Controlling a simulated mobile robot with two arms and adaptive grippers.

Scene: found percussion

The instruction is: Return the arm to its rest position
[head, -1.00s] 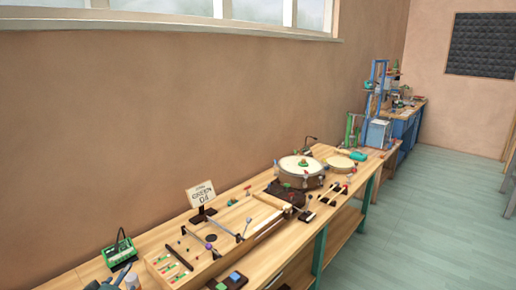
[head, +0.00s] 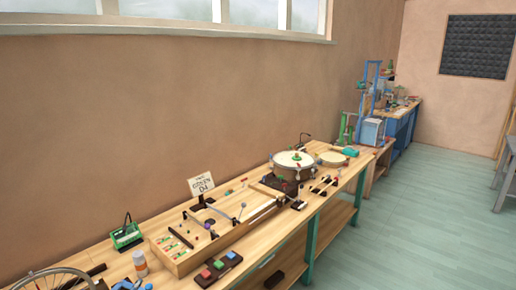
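Neither of my grippers and neither of my arms shows in the head view, so I cannot see how the arms are posed or whether they hold anything. The long wooden workbench (head: 305,218) runs from the lower left toward the back right along the wall. A round drum (head: 293,169) stands on its far half. A shallow wooden box (head: 190,262) with rods and small parts lies on the near half, with a small card sign (head: 201,186) behind it.
A green device (head: 126,237), a white and orange bottle (head: 140,264), a spoked wheel (head: 48,281) and a dark block with coloured buttons (head: 219,270) sit at the near end. A blue frame (head: 367,102) stands farther back.

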